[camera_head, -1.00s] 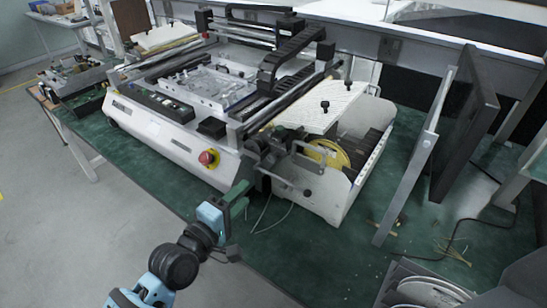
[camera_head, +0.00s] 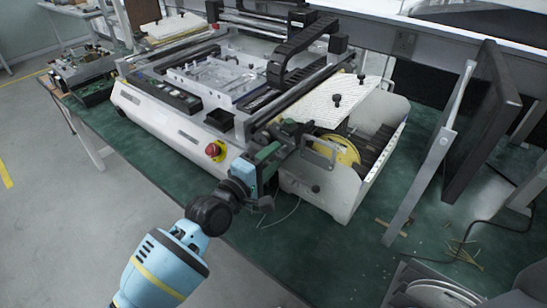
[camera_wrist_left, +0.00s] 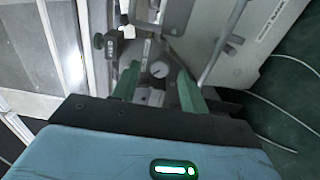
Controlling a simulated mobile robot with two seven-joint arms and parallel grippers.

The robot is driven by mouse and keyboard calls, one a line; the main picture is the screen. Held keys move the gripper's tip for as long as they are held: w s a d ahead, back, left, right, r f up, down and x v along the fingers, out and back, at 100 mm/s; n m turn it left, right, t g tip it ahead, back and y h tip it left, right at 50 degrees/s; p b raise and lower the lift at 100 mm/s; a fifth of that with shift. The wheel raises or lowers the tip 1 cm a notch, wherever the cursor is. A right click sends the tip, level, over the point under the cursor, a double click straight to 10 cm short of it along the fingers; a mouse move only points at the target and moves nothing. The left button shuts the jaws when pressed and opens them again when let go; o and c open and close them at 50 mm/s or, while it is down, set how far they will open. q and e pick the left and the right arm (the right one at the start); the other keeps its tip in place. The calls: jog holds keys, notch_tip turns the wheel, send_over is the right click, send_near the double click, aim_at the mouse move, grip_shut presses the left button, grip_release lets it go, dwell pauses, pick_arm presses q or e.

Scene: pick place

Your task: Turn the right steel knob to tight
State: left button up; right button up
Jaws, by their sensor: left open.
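A small round steel-coloured knob (camera_wrist_left: 160,69) shows in the left wrist view, in the gap between the fingertips. I cannot tell from this view whether it is the right one of a pair. My left gripper (camera_wrist_left: 158,82) is open, with one green finger on each side of the knob. I see no clear contact. In the head view my left gripper (camera_head: 270,160) is at the front right corner of the white machine (camera_head: 180,135), and it hides the knob there. My right gripper is in neither view.
A red emergency button (camera_head: 214,150) is on the machine's front, left of my gripper. A yellow reel (camera_head: 340,150) and a white side panel (camera_head: 318,187) are close on the right. A thin cable (camera_head: 283,217) lies on the green table (camera_head: 300,245) below.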

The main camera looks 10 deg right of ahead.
pick_arm(q)
jog(key=shift+w+d, duration=0.3)
jog(key=shift+d, duration=0.15)
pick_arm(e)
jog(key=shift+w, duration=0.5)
pick_arm(q)
jog(key=c, duration=0.9)
jog(key=m+b, duration=0.1)
jog(key=m, duration=0.2)
jog(key=shift+f, duration=0.15)
jog(key=shift+c, duration=0.2)
jog(key=shift+m+b, duration=0.3)
jog(key=shift+m, duration=1.1)
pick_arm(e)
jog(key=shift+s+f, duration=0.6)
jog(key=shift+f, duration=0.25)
pick_arm(q)
jog(key=o, duration=0.9)
